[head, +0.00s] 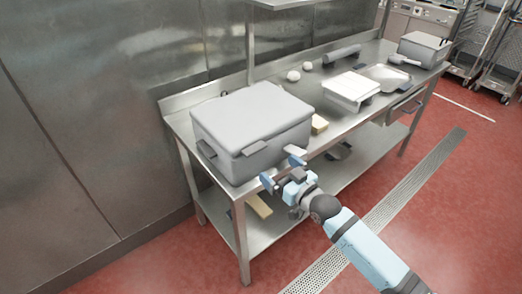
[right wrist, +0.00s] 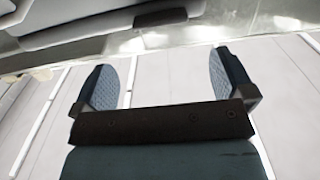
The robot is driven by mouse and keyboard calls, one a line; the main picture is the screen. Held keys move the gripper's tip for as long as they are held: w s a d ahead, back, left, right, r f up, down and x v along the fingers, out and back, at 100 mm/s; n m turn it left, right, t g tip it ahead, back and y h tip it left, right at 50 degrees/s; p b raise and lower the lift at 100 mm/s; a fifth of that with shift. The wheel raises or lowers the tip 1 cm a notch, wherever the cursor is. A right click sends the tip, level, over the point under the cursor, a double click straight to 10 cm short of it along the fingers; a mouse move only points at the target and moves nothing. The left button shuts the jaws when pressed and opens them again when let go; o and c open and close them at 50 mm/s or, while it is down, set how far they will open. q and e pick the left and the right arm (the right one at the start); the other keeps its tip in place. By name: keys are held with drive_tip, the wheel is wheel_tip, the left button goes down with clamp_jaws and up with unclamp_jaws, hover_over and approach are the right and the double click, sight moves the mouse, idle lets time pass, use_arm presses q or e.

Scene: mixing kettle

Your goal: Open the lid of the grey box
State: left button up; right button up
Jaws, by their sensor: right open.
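The grey box (head: 250,125) stands on the near left end of the steel table, with its lid (head: 250,112) closed. A latch or handle tab (head: 254,148) sticks out on its front side, and another tab (head: 207,149) shows at its left. My right gripper (head: 283,171) is open and empty, just in front of the box's front side, below the front tab. In the right wrist view, the two blue fingers (right wrist: 165,85) are wide apart, with a dark grey tab (right wrist: 160,17) beyond them. My left gripper is not in view.
A lower shelf (head: 285,218) lies under the tabletop. Red floor is open in front.

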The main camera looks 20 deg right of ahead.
sight(258, 151)
drive_tip(key=p+x, duration=0.1)
drive_tip(key=x, duration=0.9)
drive_tip(key=shift+w+a+f, duration=0.1)
drive_tip(key=shift+w, duration=0.05)
